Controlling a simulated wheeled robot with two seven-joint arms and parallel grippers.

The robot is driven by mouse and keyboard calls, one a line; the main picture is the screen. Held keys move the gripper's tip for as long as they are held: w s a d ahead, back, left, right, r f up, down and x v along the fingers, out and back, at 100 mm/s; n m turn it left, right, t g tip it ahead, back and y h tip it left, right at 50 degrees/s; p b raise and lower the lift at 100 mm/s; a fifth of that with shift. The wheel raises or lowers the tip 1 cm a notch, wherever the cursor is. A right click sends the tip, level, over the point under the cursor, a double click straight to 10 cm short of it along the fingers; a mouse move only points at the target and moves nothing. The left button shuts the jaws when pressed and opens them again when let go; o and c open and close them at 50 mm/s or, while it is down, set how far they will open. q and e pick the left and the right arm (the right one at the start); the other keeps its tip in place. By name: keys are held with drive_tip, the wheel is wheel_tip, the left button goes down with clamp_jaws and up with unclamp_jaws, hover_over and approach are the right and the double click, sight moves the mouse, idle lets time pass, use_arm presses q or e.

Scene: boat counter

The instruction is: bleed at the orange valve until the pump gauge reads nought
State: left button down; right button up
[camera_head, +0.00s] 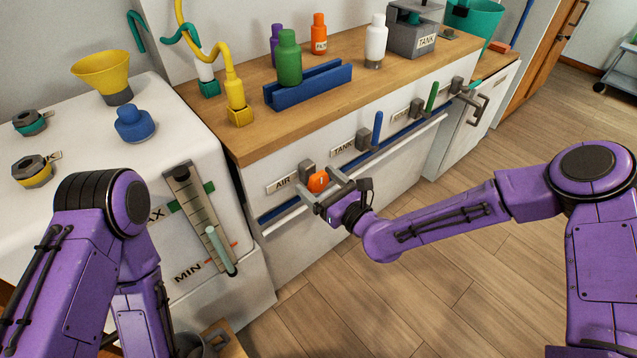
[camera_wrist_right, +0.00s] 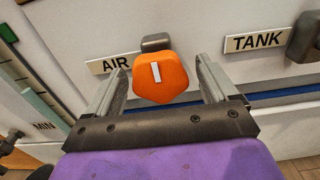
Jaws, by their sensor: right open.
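The orange valve (camera_head: 318,182) is a faceted knob with a white mark, on the white cabinet front beside the AIR label (camera_head: 284,183). In the right wrist view the orange valve (camera_wrist_right: 160,78) sits between the two fingers, its mark near upright. My right gripper (camera_head: 322,189) is open around the knob, with a gap showing on both sides. A sloped gauge strip (camera_head: 200,215) with MAX and MIN marks is on the white unit at left; I cannot tell whether it is the pump gauge. My left arm shows at lower left, but its gripper is not visible.
A blue lever (camera_head: 377,127) by the TANK label and a green lever (camera_head: 432,97) are further along the cabinet. A rail (camera_head: 360,168) runs beneath them. Bottles and a blue rack (camera_head: 308,88) stand on the wooden counter (camera_head: 262,128).

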drive_tip(key=shift+w+a, duration=0.15)
drive_tip(key=shift+w, duration=0.05)
drive_tip(key=c, duration=1)
drive_tip(key=shift+f+n, duration=0.1)
drive_tip(key=shift+n, duration=0.3)
drive_tip(key=shift+n+b, duration=0.45)
drive_tip(key=shift+n, duration=0.55)
drive_tip(key=o, duration=1)
